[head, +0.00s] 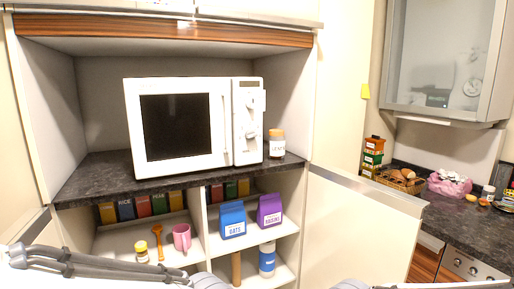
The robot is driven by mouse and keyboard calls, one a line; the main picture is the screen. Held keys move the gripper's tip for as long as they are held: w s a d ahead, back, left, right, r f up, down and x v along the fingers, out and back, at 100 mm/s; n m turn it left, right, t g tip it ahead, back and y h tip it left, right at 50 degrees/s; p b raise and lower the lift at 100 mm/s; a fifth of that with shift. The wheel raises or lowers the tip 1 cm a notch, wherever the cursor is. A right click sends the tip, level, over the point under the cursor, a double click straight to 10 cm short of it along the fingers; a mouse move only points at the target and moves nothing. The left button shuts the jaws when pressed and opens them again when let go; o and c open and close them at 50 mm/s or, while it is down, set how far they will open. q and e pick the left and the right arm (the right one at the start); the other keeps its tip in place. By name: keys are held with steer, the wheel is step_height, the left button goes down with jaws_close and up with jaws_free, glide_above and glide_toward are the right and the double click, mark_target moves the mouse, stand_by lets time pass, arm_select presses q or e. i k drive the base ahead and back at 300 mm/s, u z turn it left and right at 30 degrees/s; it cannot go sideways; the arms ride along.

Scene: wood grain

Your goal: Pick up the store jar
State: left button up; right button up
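A jar with an orange-brown lid and a white label (277,144) stands upright on the dark shelf, just right of the microwave; the label is too small to read surely. A smaller jar with a yellow lid (141,250) stands in the lower left compartment, beside an orange spoon. I cannot tell from the picture which one is the store jar. Parts of my arms show along the bottom edge, well below and in front of the shelf. Neither gripper's fingers are in view.
A white microwave (192,123) fills most of the dark shelf (92,178). Below are a pink mug (182,237), a blue bag (232,219), a purple bag (270,210) and a blue-white bottle (267,259). An open white door panel (362,226) stands at right, before a dark counter (462,225).

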mark_target(276, 146)
steer(key=i, duration=1.35)
steer(key=u, duration=0.75)
